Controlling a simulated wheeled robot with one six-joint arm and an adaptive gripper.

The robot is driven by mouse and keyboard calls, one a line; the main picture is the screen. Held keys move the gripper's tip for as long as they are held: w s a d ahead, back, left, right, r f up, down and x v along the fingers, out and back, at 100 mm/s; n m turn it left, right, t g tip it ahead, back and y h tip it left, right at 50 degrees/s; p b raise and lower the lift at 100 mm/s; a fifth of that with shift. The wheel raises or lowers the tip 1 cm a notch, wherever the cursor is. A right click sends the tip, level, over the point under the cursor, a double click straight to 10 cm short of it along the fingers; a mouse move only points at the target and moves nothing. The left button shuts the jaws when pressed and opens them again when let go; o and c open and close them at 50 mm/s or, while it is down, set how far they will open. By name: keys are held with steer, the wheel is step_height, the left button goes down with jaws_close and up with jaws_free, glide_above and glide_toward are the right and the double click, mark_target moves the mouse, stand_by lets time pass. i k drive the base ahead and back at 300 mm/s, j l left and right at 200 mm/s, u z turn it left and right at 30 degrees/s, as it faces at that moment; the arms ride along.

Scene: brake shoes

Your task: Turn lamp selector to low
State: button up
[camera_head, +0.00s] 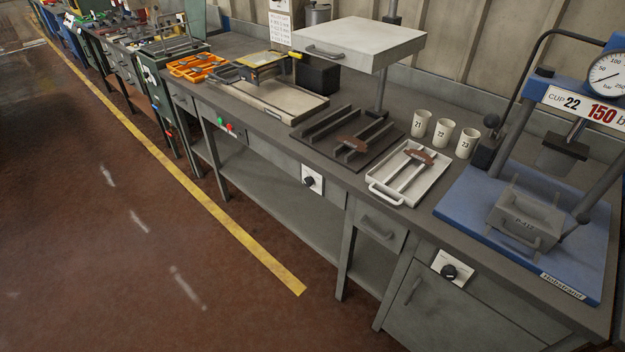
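A black rotary knob on a white plate (308,181) is set in the front of the workbench, roughly below the flat grey hood (358,45). A second black knob on a white plate (450,270) sits on the cabinet front at the lower right, below the blue press. The plate markings are too small to read, so I cannot tell either knob's setting or which one is marked as the lamp selector. The hood stands on a post above a dark tray (327,120) with a brown brake shoe (352,143). My gripper is not in view.
A light tray (383,196) holds another brake shoe (421,157). Several numbered cups (443,132) stand behind it. The blue press (460,218) with a gauge fills the right end. Red and green buttons (225,124) are on the bench front. The floor left of the yellow line (215,212) is clear.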

mark_target(307, 181)
steer(key=i+j, duration=0.2)
steer(key=j, duration=0.2)
steer(key=i+j, duration=0.2)
steer(key=j, duration=0.2)
steer(key=i+j, duration=0.25)
steer(key=j, duration=0.15)
steer(key=i+j, duration=0.2)
steer(key=j, duration=0.2)
steer(key=z, duration=0.05)
